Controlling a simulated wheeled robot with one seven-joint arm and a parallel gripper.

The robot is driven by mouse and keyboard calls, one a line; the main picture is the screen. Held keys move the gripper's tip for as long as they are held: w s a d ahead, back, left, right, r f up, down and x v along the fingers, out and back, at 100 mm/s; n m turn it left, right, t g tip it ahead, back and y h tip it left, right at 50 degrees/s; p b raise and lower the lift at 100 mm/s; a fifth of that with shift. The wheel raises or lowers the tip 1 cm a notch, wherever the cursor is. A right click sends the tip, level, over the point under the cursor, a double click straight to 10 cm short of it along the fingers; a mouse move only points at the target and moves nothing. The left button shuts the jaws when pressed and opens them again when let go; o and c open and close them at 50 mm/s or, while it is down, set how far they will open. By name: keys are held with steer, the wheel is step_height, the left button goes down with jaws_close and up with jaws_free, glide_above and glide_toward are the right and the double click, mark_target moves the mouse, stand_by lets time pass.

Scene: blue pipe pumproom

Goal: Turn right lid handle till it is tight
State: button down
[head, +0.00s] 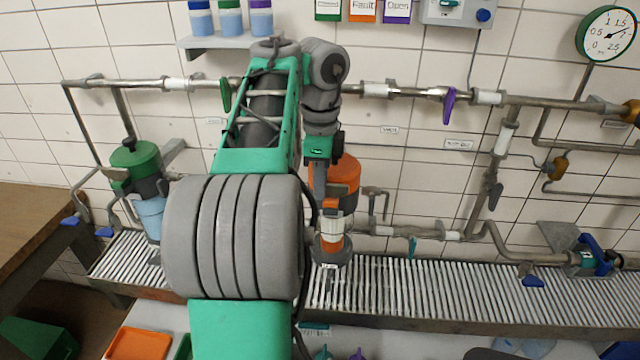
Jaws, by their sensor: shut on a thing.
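The right vessel has an orange lid (345,172) and stands over the slatted drain, partly hidden behind my arm. Its lower part shows a pale collar and an orange band. My gripper (322,160) points down at the top of this lid, at its left side in the picture. It is shut on the lid handle, which my gripper and wrist hide almost fully. I cannot tell the handle's angle. The left vessel, with a green lid (137,158) and a dark knob handle, stands apart to the left.
A horizontal pipe (420,92) with a purple lever (449,105) and a green lever (226,94) runs behind my arm. A shelf (225,42) with bottles is above. A slatted drain (430,285) runs along the wall. A wooden table (35,225) is at left.

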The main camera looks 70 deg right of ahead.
stand_by(0.3)
steer(key=c, duration=1.8)
jaws_free()
step_height(320, 180, up, 8)
steer(key=p, duration=0.7)
steer(key=shift+f, duration=0.15)
